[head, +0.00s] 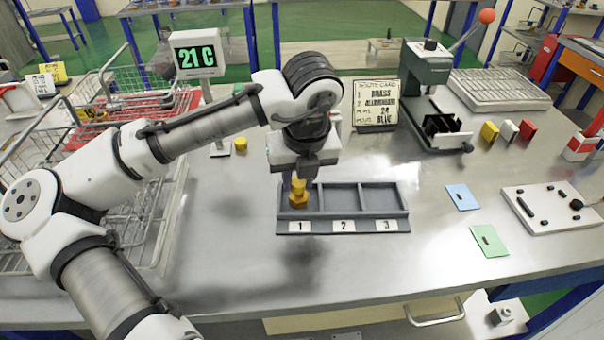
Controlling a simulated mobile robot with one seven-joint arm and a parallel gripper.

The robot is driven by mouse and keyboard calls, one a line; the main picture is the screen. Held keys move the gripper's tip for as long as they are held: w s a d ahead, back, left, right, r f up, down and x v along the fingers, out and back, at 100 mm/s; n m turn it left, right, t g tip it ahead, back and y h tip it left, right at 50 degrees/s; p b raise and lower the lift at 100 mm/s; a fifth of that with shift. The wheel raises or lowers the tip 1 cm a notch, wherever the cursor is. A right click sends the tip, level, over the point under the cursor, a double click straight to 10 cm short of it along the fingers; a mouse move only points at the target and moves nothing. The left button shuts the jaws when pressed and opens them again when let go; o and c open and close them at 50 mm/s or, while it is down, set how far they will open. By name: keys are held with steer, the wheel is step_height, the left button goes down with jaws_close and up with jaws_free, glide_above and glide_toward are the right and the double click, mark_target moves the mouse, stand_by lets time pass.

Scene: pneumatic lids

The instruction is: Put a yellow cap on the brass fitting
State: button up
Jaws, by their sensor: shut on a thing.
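My gripper (299,177) points down over compartment 1 of the grey three-part tray (320,226). It is shut on a small yellow cap (299,184). The brass fitting (298,201) is directly under the cap, in compartment 1. Cap and fitting line up and look in contact, but I cannot tell whether the cap is seated. The fingers hide part of the cap. Another small yellow piece (241,143) stands on the table by the display post.
Compartments 2 and 3 look empty. A route card (376,104) and a green lever press (428,70) stand behind the tray. A wire basket (165,205) is at left. Blue (462,197) and green (490,240) cards and a pegged plate (545,222) lie right. The front table is clear.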

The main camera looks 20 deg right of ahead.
mark_target(304, 199)
steer(key=shift+s+d+f+g, duration=0.2)
steer(key=shift+f, duration=0.5)
steer(key=shift+s+d+f+g, duration=0.2)
steer(key=shift+f, duration=0.5)
steer(key=o, duration=1.4)
steer(key=shift+s+r, duration=0.1)
steer(key=shift+r, duration=0.05)
step_height(304, 199, up, 2)
steer(key=shift+r+p, duration=0.1)
steer(key=shift+p, duration=1.05)
steer(key=shift+w+r+p, duration=0.25)
steer(key=shift+r+p, duration=0.4)
steer(key=shift+p, duration=0.15)
steer(key=shift+w+r+p, duration=0.2)
steer(key=shift+r+p, duration=0.45)
steer(key=shift+p, duration=0.1)
steer(key=shift+w+r+p, duration=0.25)
steer(key=shift+r+p, duration=0.4)
steer(key=shift+p, duration=0.15)
steer(key=shift+r, duration=0.1)
